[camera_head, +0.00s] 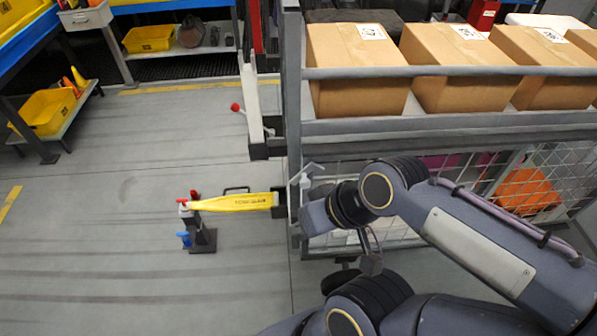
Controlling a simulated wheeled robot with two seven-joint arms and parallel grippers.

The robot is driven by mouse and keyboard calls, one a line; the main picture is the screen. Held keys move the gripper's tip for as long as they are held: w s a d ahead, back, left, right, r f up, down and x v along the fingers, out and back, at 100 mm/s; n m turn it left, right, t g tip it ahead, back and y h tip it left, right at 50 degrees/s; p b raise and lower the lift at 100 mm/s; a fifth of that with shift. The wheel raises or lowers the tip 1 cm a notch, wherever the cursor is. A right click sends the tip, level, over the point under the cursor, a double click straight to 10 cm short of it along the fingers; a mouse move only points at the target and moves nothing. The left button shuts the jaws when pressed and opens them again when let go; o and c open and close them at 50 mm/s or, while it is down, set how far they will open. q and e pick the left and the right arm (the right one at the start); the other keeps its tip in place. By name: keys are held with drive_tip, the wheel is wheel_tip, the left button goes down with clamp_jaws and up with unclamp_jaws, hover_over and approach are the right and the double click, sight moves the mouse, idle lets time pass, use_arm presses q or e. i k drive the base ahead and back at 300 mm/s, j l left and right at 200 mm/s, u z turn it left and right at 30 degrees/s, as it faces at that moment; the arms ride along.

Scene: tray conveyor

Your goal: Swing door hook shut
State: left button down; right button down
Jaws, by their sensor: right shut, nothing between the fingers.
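A tall steel cage cart stands at the right, with its grey corner post (293,90) near the middle of the view. A pale upright bar (251,105) with a red ball knob (235,107) is at the post's left side. I cannot tell for certain which part is the door hook. My right gripper (306,178) is at the post's lower part, just right of the yellow bar's end. It is shut with nothing held; whether it touches the post is unclear. My right arm hides part of the cart's mesh side. My left gripper is out of view.
A yellow tow bar (237,202) reaches left from the post to a dark stand (203,238) with red and blue knobs. Cardboard boxes (357,70) sit on the cart's upper deck. Shelves with yellow bins (47,111) stand at the left. The floor between is clear.

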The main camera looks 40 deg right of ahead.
sight(301, 177)
drive_tip(key=j+z, duration=0.1)
drive_tip(key=z, duration=0.3)
drive_tip(key=i+j+z, duration=0.1)
drive_tip(key=z, duration=0.35)
drive_tip(key=j+z, duration=0.15)
drive_tip(key=z, duration=0.25)
drive_tip(key=j+z, duration=0.15)
drive_tip(key=z, duration=0.25)
drive_tip(key=i, duration=0.05)
